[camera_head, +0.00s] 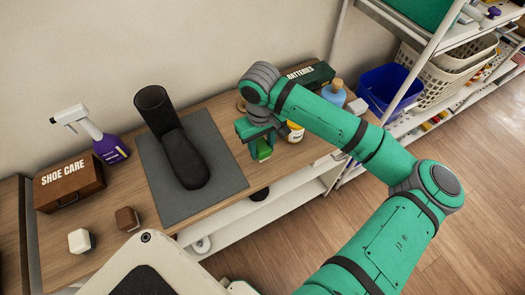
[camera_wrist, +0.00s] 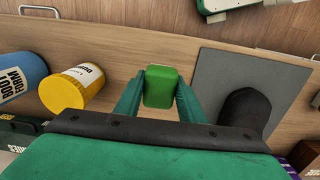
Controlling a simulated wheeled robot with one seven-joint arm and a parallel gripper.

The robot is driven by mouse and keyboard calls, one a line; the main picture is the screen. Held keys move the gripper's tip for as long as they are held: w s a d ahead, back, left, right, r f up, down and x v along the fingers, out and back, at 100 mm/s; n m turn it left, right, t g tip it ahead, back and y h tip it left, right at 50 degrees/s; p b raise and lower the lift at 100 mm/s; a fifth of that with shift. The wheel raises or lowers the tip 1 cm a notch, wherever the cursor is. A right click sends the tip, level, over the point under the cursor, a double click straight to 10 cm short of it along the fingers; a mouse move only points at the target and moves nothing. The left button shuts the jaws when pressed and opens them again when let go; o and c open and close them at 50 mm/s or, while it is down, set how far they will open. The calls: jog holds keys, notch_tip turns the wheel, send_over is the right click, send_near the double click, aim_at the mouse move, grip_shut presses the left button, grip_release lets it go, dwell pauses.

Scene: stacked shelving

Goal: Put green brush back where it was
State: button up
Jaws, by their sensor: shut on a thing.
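The green brush (camera_wrist: 160,86) is between the two fingers of my gripper (camera_wrist: 159,98) in the wrist view, and the fingers are shut on it. In the head view my gripper (camera_head: 256,150) is over the wooden bench, just right of the grey mat, and the green brush (camera_head: 263,151) shows below it. The arm hides part of the bench behind it. I cannot tell whether the brush touches the bench top.
A yellow jar (camera_wrist: 75,88) and blue bottle (camera_wrist: 20,75) are beside the gripper.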

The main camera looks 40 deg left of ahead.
aim_at(261, 142)
jog(key=f, duration=0.2)
jog(key=w+f, duration=0.1)
jog(key=shift+a+f, duration=0.2)
jog(key=shift+a, duration=0.05)
jog(key=shift+f, duration=0.4)
jog(key=shift+f, duration=0.15)
jog(key=o, duration=1.1)
notch_tip(261, 142, up, 12)
jog(key=shift+a+r, duration=0.1)
jog(key=shift+r, duration=0.05)
jog(key=shift+a, duration=0.1)
